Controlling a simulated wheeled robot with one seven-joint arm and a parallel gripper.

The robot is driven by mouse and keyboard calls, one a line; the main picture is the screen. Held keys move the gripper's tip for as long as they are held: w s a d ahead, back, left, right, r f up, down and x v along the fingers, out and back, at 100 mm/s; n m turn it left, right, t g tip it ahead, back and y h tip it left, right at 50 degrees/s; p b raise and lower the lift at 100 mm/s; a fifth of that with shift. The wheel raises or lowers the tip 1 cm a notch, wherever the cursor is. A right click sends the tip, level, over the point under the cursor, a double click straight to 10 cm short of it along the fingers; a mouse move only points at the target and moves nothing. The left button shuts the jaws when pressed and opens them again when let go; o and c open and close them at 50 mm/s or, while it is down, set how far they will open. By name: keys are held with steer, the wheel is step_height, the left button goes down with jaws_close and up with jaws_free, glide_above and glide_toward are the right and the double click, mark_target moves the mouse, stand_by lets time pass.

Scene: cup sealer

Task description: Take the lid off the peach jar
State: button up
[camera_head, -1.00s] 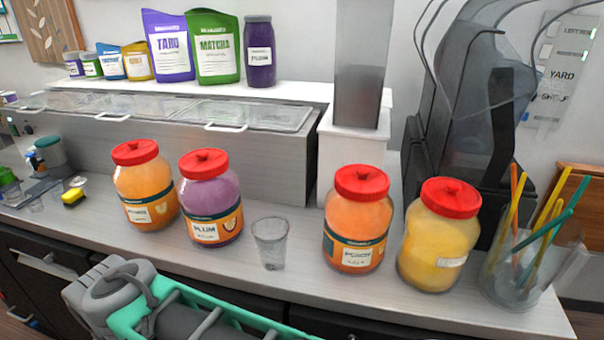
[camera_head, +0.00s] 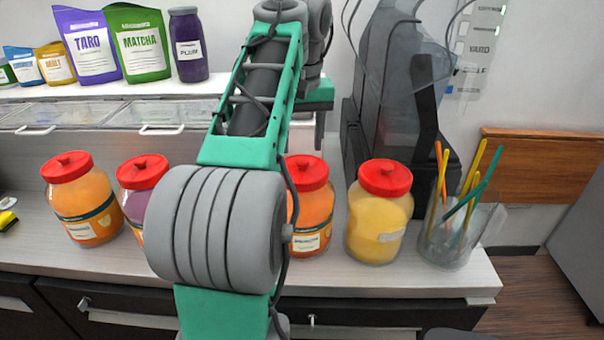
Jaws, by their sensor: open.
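The peach jar (camera_head: 311,208) is a clear jar of orange contents with a dark band and a white label. It stands upright on the counter, right of my arm, which hides its left edge. Its red lid (camera_head: 308,172) sits on top. My gripper (camera_head: 316,140) is partly in view above and behind the lid, pointing down. It is open, and no contact with the lid shows. Part of it is hidden behind my arm.
A yellow jar (camera_head: 378,215) with a red lid stands close on the right, then a cup of straws (camera_head: 455,225). Another orange jar (camera_head: 85,205) and a purple jar (camera_head: 135,185) stand left. The dark machine (camera_head: 400,110) rises behind.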

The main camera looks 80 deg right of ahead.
mark_target(302, 161)
steer(key=f, duration=0.1)
steer(key=f+b, duration=0.1)
steer(key=f, duration=0.1)
steer(key=d+f+b, duration=0.1)
steer(key=f, duration=0.1)
steer(key=shift+a+r, duration=0.1)
steer(key=shift+r, duration=0.05)
jaws_close()
